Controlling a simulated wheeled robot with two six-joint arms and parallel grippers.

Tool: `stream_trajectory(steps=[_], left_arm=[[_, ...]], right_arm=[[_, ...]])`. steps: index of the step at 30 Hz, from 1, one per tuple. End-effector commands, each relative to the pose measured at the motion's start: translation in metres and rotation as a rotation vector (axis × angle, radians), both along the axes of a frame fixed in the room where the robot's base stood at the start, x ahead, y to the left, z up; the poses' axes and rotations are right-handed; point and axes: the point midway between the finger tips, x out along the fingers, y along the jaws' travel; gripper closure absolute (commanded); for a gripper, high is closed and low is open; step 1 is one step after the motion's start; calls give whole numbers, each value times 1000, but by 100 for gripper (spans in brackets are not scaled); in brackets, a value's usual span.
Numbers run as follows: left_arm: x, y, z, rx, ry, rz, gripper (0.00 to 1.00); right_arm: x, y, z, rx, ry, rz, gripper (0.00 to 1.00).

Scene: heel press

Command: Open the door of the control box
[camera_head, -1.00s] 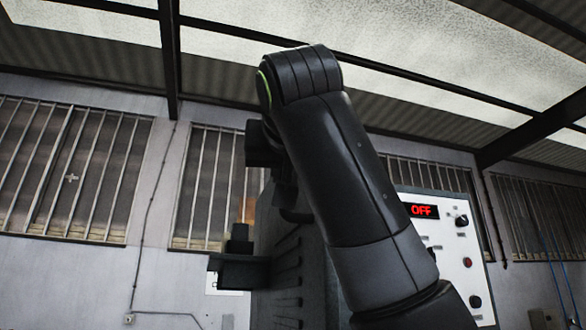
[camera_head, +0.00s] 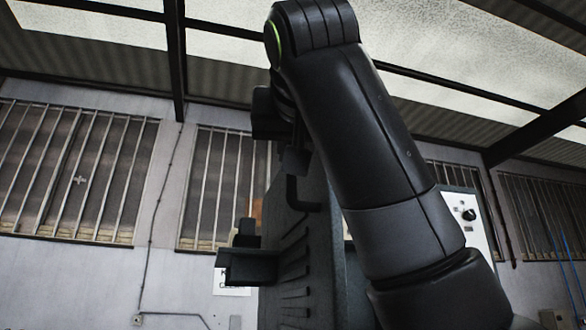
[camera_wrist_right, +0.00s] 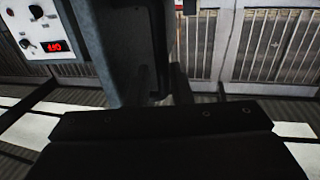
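A dark grey slab-like part of the control box (camera_head: 295,250), with rows of slots, stands mid-picture in the head view. A thin black bent handle (camera_head: 304,192) sits near its upper edge. The grey box also shows in the right wrist view (camera_wrist_right: 115,50), which is upside down. My right gripper (camera_wrist_right: 165,115) is close to the handle side of the box. I cannot tell whether the door is ajar. My left gripper is out of view.
A white panel (camera_head: 474,222) with knobs stands behind my right arm, which hides much of it. Its lit red display (camera_wrist_right: 54,46) shows in the wrist view. Black brackets (camera_head: 245,265) stick out left of the grey slab. Barred windows and a wall lie behind.

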Motion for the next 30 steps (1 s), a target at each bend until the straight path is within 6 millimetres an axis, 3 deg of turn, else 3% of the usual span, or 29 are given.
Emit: stream_trajectory(steps=[1,9,15,21,30], left_arm=[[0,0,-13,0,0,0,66],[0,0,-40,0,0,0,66],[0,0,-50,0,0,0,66],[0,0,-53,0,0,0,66],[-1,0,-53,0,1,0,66]], right_arm=[[-15,-2,-5,1,-6,0,81],[-81,-11,-4,2,-6,0,81],[-116,-16,-2,2,-4,-1,81],[-130,-18,0,1,-3,-1,81],[-131,-18,0,0,-2,-1,81]])
